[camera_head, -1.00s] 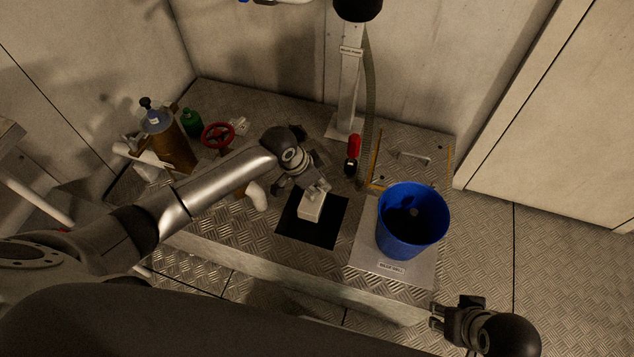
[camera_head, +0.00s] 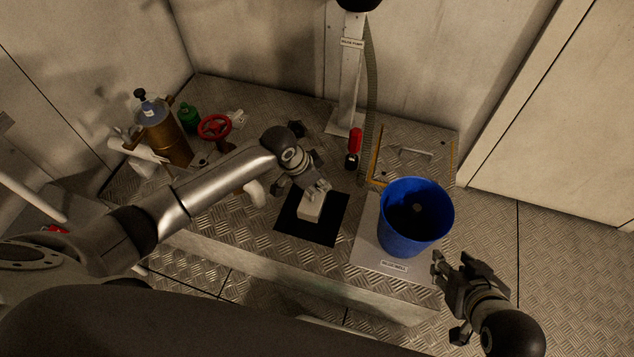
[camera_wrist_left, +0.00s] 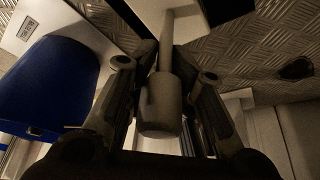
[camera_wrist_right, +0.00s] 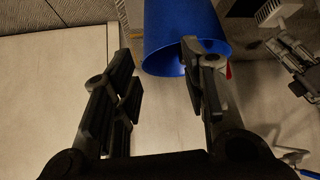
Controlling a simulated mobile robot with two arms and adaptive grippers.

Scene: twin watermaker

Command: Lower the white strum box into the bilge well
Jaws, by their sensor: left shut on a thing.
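The white strum box (camera_head: 311,210) sits on a black mat on the metal deck in the head view. My left gripper (camera_head: 318,187) is just above it. In the left wrist view the left fingers (camera_wrist_left: 160,100) are shut on a grey knob and stem rising from the strum box (camera_wrist_left: 178,12). The bilge well is a blue open-topped bucket (camera_head: 405,240) on a labelled pale plate, right of the mat. My right gripper (camera_head: 446,271) is at the bucket's lower right, with its fingers (camera_wrist_right: 160,85) open and empty; the bucket (camera_wrist_right: 180,30) is beyond them.
A pump post (camera_head: 349,85) with a hose rises behind. A red-handled item (camera_head: 354,142) and a yellow-edged hatch (camera_head: 415,155) are behind the bucket.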

